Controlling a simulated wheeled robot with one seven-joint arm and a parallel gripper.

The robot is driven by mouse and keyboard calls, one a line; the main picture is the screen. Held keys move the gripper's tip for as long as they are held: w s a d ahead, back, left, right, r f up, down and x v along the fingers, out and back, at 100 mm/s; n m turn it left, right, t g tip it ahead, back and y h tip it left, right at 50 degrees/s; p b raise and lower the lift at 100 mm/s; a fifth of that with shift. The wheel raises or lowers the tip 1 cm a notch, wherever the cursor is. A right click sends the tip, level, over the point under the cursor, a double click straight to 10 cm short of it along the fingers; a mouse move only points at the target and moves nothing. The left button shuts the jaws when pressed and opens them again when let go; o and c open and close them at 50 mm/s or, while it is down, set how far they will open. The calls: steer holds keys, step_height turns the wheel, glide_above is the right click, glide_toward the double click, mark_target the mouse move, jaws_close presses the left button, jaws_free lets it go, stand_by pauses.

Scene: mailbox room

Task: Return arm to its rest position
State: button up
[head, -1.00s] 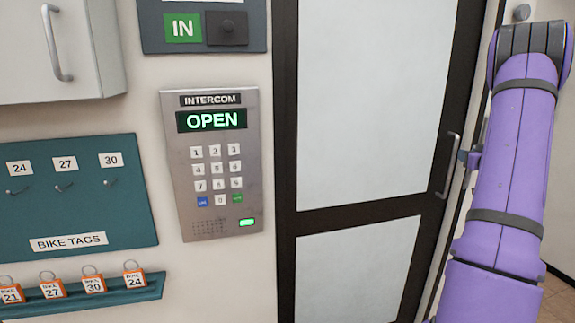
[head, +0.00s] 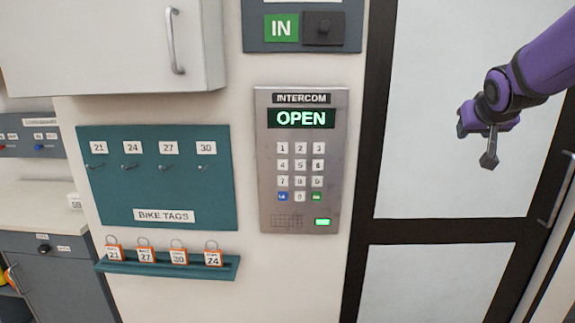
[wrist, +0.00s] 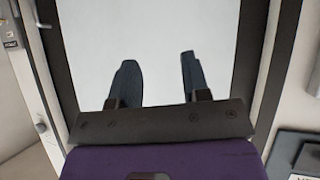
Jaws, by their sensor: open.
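My purple arm reaches in from the upper right in the head view. My gripper (head: 487,150) hangs in front of the frosted door, apart from it and to the right of the intercom. In the wrist view my gripper (wrist: 157,82) shows two dark fingers spread apart with nothing between them. The pale door panel (wrist: 160,35) lies beyond the fingers.
The intercom (head: 303,210) reads OPEN, with an IN sign (head: 281,28) above it. The teal bike tags board (head: 190,190) and a shelf (head: 110,266) with several orange tags are left. A white cabinet (head: 100,50) juts out upper left. The door (head: 450,100) has a handle (head: 556,190).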

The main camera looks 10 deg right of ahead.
steer(key=s+a+f+n+g+y, duration=0.2)
steer(key=s+a, duration=0.8)
steer(key=a, duration=0.1)
steer(key=s+a+f+n+g+y, duration=0.2)
steer(key=s+a+f+y, duration=0.1)
steer(key=s+a, duration=0.7)
steer(key=shift+s+a+f+n+y, duration=0.3)
steer(key=shift+s+a+f, duration=0.05)
steer(key=shift+a, duration=0.55)
steer(key=shift+d, duration=0.1)
